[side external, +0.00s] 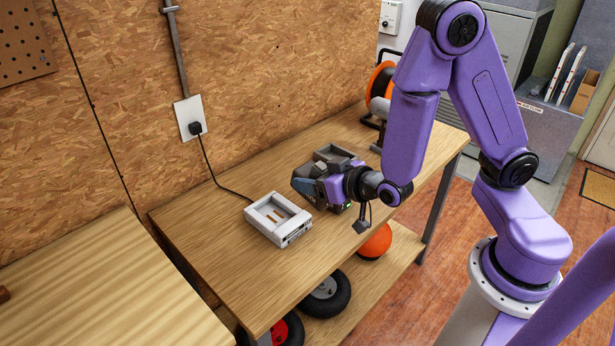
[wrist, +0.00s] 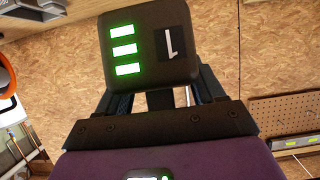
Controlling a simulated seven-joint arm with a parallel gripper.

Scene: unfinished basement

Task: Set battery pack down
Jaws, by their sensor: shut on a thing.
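The battery pack (wrist: 151,49) is a dark block with several green light bars and a white mark on its face. In the wrist view it sits between the fingers of my gripper. In the side view my gripper (side external: 311,184) is above the workbench, shut on the pack. The pack is hard to tell from the dark fingers there. A white charger-like unit (side external: 292,232) with an open bay and orange strips inside lies just left of my gripper. I cannot tell if the pack touches the bench.
A dark open-topped box (side external: 337,151) stands just behind my gripper. The workbench (side external: 196,222) is clear at the front. A cord runs to a wall outlet (side external: 190,118). An orange reel (side external: 378,83) stands at the far end.

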